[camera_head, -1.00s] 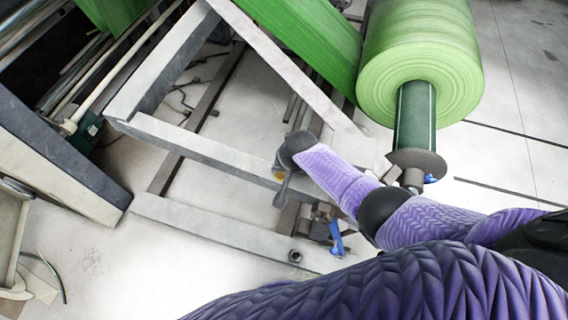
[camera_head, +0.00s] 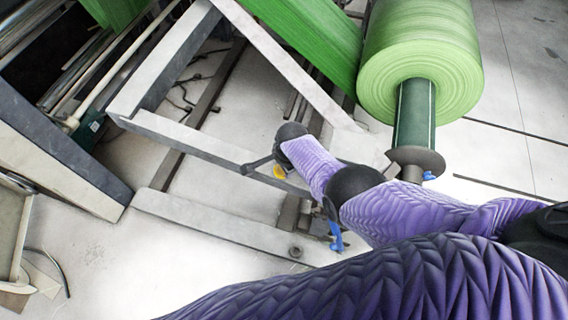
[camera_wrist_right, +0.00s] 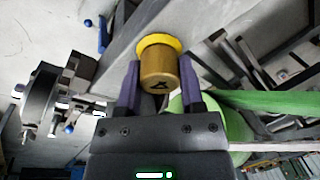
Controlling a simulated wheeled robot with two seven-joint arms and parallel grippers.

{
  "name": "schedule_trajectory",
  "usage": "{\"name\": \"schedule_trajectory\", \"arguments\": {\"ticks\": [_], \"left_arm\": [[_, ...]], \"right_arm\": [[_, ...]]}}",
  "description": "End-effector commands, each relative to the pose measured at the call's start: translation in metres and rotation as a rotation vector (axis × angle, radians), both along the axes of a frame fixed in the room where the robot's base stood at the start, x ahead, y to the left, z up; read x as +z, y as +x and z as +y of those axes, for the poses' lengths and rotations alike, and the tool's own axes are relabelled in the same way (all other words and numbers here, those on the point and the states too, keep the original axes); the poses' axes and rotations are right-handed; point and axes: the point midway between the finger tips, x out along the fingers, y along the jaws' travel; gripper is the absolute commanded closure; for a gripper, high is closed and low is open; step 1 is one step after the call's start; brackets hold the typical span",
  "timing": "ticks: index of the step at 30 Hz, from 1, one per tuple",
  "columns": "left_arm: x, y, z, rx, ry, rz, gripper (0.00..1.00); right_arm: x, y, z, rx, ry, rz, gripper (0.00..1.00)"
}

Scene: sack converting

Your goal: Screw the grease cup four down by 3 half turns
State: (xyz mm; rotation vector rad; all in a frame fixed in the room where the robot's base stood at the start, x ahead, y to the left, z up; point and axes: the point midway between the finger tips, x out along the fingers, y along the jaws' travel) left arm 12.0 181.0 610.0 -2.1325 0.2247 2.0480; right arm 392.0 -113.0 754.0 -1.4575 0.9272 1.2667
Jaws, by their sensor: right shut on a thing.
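The grease cup (camera_wrist_right: 158,72) is a brass-coloured cylinder with a dark mark on its end face and a yellow ring at its far end, against a grey beam. My right gripper (camera_wrist_right: 160,82) has its two purple fingers on either side of the cup and is shut on it. In the head view, my right gripper (camera_head: 262,163) is at the beam, mostly hidden by its own wrist. Which numbered cup this is, I cannot tell. My left gripper is not in view.
The grey frame beam (camera_head: 200,143) runs past the gripper, with a lower beam (camera_head: 215,222) nearer. A green roll (camera_head: 420,70) on a dark green shaft (camera_head: 415,118) stands at upper right. A blue lever (camera_head: 337,238) hangs below my forearm.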

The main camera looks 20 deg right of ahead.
Motion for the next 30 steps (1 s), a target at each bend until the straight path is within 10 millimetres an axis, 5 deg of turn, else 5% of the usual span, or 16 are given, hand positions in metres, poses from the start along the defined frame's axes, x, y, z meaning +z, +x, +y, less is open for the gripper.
{"name": "schedule_trajectory", "arguments": {"ticks": [28, 29, 30], "left_arm": [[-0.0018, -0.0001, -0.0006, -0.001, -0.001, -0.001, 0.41], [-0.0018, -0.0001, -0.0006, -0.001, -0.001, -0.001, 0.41], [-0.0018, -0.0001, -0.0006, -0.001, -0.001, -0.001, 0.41]], "right_arm": [[0.0013, 0.0017, -0.0022, -0.177, 0.019, 0.03, 1.0], [0.0013, 0.0017, -0.0023, -0.177, 0.019, 0.03, 0.47], [0.0013, 0.0017, -0.0021, -0.176, 0.02, 0.031, 0.39]]}}
